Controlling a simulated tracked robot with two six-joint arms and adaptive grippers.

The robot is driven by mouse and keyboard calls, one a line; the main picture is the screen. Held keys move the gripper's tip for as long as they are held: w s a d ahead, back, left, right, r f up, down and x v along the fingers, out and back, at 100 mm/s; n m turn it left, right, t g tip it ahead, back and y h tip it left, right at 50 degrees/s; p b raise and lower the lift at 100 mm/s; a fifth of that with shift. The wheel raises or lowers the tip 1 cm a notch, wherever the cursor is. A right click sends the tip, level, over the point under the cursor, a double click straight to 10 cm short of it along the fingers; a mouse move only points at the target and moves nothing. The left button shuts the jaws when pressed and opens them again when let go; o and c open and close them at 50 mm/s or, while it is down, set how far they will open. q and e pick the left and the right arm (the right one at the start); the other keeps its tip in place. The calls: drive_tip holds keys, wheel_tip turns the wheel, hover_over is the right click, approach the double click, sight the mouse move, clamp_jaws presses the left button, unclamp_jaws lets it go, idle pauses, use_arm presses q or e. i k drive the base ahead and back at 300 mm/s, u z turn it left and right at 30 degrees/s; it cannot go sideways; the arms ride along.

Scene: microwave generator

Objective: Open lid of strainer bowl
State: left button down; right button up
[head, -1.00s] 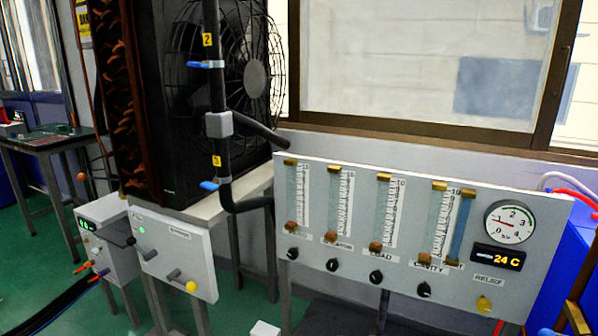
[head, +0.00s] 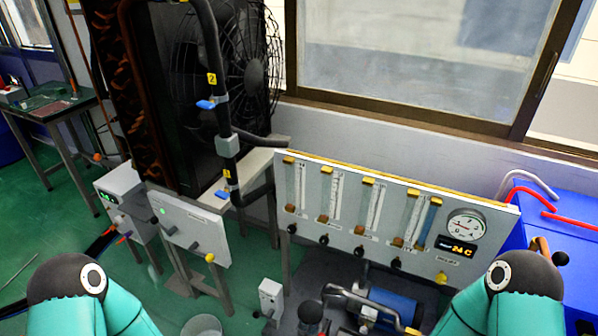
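I cannot pick out the strainer bowl or its lid with certainty. A pale round vessel (head: 202,326) is cut off by the bottom edge of the head view, left of centre; I cannot tell what it is. My two teal arms come in at the lower left and lower right, and neither gripper is in view.
A flowmeter panel (head: 390,215) with a gauge and black knobs stands right of centre. A blue pump motor (head: 390,307) is below it. Black pipes with blue-handled valves (head: 212,103) run before a large fan (head: 255,75). A grey control box (head: 188,240) stands at left.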

sight(310, 313)
drive_tip(key=u, duration=0.1)
drive_tip(key=k, duration=1)
drive_tip(key=z, duration=0.6)
drive_tip(key=i, duration=0.1)
drive_tip(key=u, duration=2.25)
drive_tip(key=i, duration=1.25)
drive_tip(key=u, duration=1.25)
drive_tip(key=i, duration=0.2)
drive_tip(key=z, duration=2.8)
